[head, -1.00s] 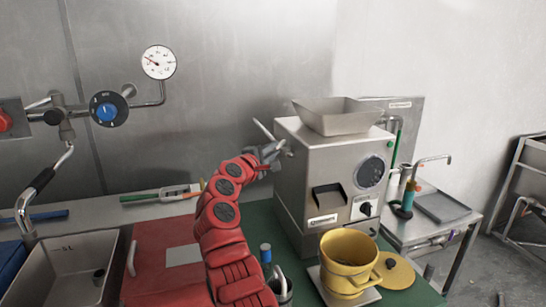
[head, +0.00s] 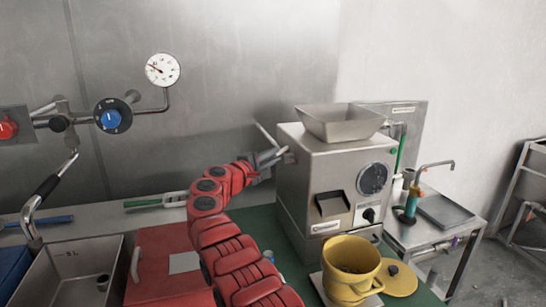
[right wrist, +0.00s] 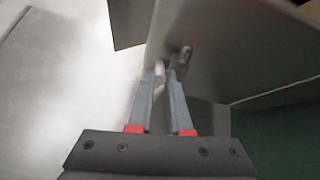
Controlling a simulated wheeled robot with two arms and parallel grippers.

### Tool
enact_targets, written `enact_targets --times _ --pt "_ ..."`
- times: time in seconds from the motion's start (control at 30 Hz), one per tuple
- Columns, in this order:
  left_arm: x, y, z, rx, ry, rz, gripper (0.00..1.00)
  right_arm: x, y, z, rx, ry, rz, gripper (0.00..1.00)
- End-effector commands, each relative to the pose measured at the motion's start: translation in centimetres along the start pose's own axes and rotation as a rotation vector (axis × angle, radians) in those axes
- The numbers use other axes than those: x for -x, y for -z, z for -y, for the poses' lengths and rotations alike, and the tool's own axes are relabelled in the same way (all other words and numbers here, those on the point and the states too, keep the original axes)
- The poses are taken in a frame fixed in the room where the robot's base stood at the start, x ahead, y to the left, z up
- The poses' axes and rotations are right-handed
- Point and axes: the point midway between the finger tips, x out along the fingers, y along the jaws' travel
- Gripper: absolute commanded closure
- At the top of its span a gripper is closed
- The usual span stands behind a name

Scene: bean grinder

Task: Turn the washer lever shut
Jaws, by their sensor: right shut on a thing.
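A pale, thin lever (head: 266,134) slants up and to the left from the left side of the steel machine (head: 318,185). My right gripper (head: 278,156), on the red arm, is at the lever's lower end, close to the machine's side wall. In the right wrist view its two grey fingers (right wrist: 165,80) are nearly together on a pale part of the lever (right wrist: 160,76), just in front of a small metal pivot (right wrist: 182,57) on the wall. The fingers partly hide the grip. My left gripper is not in view.
A steel hopper (head: 340,121) tops the machine. A yellow pot (head: 348,270) and yellow lid (head: 398,279) stand in front. A small steel side table (head: 440,225) is right.

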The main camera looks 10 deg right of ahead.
Motion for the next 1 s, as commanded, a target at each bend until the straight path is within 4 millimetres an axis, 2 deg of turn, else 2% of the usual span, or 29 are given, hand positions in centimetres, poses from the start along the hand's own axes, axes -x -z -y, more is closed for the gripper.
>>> enact_targets --times 0.03,0.1,0.13,0.3,0.67,1.0 --pt "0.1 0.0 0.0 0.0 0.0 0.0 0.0 0.1 0.3 0.8 0.006 0.012 -0.003 1.0" --pt "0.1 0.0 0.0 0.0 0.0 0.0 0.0 0.1 0.3 0.8 0.006 0.012 -0.003 1.0" --pt "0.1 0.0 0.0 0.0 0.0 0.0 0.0 0.1 0.3 0.8 0.006 0.012 -0.003 0.8" --pt "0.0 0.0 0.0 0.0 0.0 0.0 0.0 0.1 0.2 0.4 0.002 0.007 -0.004 0.53" --pt "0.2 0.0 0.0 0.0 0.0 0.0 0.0 0.3 0.2 0.1 -0.002 0.003 -0.004 0.53" --pt "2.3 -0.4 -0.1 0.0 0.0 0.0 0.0 3.3 0.2 0.4 -0.005 0.001 -0.006 0.53"
